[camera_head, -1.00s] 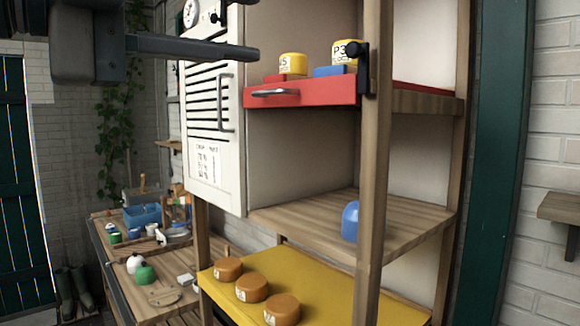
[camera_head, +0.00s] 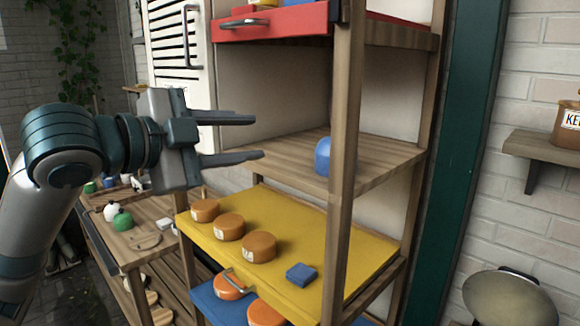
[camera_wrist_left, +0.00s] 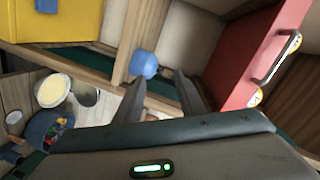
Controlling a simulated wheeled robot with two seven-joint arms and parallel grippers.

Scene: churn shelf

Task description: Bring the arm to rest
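My left gripper (camera_head: 258,137) is open and empty in the head view, with its two fingers apart and pointing right, in front of the shelf's middle level. In the left wrist view its fingers (camera_wrist_left: 160,92) are spread, with a blue rounded object (camera_wrist_left: 143,63) beyond them. That blue object (camera_head: 323,156) stands on the middle wooden shelf (camera_head: 290,160), partly behind the front post. My left arm (camera_head: 60,150) comes in from the left. My right gripper is in neither view.
A red drawer (camera_head: 270,24) is above, also seen in the wrist view (camera_wrist_left: 240,65). A yellow board (camera_head: 330,232) below carries orange round pieces (camera_head: 258,247) and a small blue block (camera_head: 301,274). A wooden post (camera_head: 342,200) stands in front. A workbench (camera_head: 120,248) is behind my arm.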

